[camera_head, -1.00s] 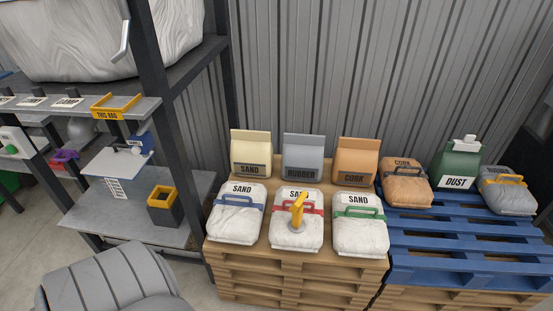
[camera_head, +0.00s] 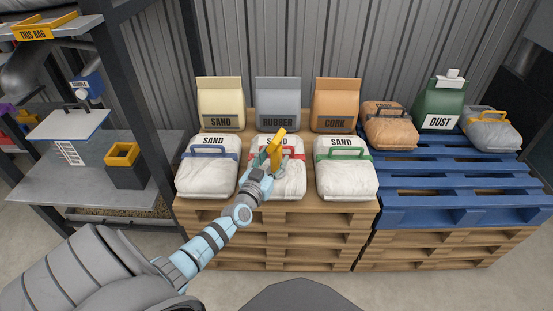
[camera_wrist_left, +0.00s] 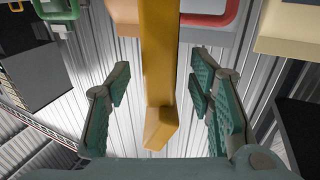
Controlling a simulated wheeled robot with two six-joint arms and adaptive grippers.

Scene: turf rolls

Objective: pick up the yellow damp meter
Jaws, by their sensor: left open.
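The yellow damp meter (camera_head: 277,145) stands tilted on the middle white sand bag (camera_head: 290,183), the one with the red handle. In the left wrist view the meter (camera_wrist_left: 160,65) is a long yellow bar running down the middle of the picture. My left gripper (camera_head: 266,172) is at this bag, in front of the meter, and covers its lower part in the head view. In the left wrist view the green fingers of this gripper (camera_wrist_left: 160,88) are open, one on each side of the meter, with a visible gap on both sides. My right gripper is not in view.
White sand bags with a blue handle (camera_head: 208,172) and a green handle (camera_head: 345,178) flank the middle bag on the wooden pallet (camera_head: 280,220). Paper sacks (camera_head: 279,97) stand behind. A blue pallet (camera_head: 430,195) is at right, a shelf rack (camera_head: 70,192) at left.

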